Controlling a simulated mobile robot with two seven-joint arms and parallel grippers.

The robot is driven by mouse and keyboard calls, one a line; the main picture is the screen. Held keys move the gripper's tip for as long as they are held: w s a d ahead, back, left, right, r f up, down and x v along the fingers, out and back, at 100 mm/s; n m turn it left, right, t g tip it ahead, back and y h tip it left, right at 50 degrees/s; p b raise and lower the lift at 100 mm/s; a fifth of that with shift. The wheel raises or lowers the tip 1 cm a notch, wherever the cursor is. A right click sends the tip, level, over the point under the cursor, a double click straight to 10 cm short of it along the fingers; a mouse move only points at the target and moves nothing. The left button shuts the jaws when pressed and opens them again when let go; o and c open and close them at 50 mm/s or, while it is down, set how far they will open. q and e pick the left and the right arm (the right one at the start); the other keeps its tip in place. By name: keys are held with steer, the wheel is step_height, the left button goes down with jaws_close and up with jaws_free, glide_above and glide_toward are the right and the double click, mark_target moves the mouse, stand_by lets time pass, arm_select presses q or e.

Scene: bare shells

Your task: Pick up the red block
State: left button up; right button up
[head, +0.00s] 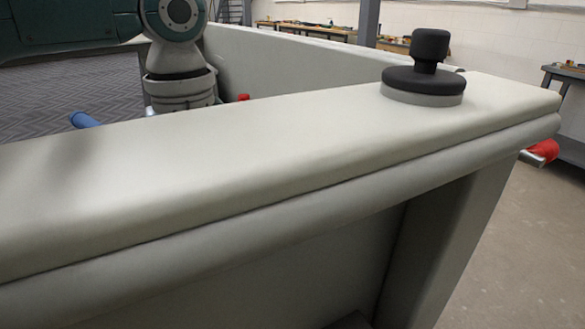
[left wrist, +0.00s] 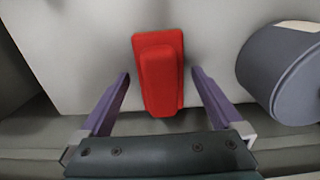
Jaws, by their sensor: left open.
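The red block (left wrist: 160,75) lies on a pale surface in the left wrist view. It has a wider base and a narrower raised part. My left gripper (left wrist: 161,74) is open, its two purple fingers on either side of the block's lower part. A gap shows between each finger and the block, so it is not gripped. In the head view the left gripper is not visible. A small red patch (head: 243,97) shows just behind the pale ledge there; I cannot tell whether it is the block. My right gripper is in neither view.
A grey cylinder (left wrist: 285,75) stands right of the block. In the head view, a wide pale ledge (head: 200,160) crosses the front, with a black knob (head: 428,60) on it. A blue piece (head: 83,120) shows behind the ledge, and a red-ended part (head: 545,150) at the right.

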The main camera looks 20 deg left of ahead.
arm_select(q)
steer(key=shift+c, duration=0.4)
steer(key=c, duration=1.4)
step_height(320, 180, up, 20)
steer(key=p, duration=0.2)
steer(key=o, duration=0.9)
steer(key=c, duration=0.6)
steer(key=shift+r+p, duration=0.15)
steer(key=shift+p, duration=0.2)
steer(key=shift+c, duration=0.2)
